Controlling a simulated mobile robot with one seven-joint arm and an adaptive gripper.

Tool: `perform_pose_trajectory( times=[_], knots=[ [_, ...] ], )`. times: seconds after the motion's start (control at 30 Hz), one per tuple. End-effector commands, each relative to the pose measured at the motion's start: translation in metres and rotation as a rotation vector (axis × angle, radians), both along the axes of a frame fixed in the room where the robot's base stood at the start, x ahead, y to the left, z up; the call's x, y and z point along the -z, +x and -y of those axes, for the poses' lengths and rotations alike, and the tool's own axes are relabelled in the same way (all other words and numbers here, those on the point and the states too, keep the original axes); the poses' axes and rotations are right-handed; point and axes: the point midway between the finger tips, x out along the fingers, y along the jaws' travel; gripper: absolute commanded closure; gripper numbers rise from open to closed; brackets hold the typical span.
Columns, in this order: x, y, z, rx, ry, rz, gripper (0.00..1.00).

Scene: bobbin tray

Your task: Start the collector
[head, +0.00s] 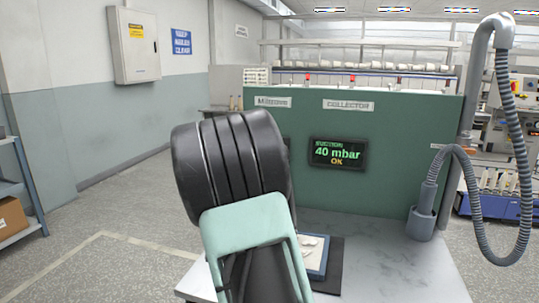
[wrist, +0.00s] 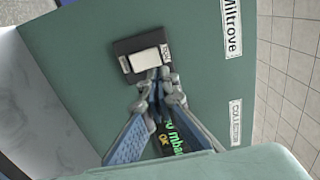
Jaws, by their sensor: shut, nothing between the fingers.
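The collector's green panel (head: 395,180) stands across the bench and carries a "COLLECTOR" plate (head: 348,105). A display (head: 338,153) on it reads "SUCTION 40 mbar OK" in green. In the wrist view a black switch housing (wrist: 128,47) with a pale rocker (wrist: 148,61) sits on the panel, with small labels at its two ends. My gripper (wrist: 158,76) is shut and empty, its fingertips at the rocker's edge near the right-hand label. I cannot tell whether they touch it. In the head view my arm hides the switch and the fingertips.
A grey suction hose (head: 525,170) hangs at the right, its nozzle in a holder (head: 421,222) on the bench (head: 400,270). A framed tray (head: 318,262) lies on the bench, partly behind my arm. A blue shelf (head: 20,190) stands far left; the floor between is clear.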

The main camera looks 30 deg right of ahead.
Motion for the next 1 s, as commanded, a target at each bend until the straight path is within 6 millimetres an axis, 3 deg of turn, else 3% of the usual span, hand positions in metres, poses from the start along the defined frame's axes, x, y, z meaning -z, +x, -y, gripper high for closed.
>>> perform_pose_trajectory(
  times=[0.1, 0.33, 1.0],
  knots=[
    [-0.003, -0.016, -0.018, -0.001, 0.002, 0.001, 1.00],
    [-0.005, -0.034, -0.038, -0.001, 0.001, 0.000, 1.00],
    [-0.006, -0.037, -0.042, -0.001, -0.002, -0.004, 1.00]
  ],
)
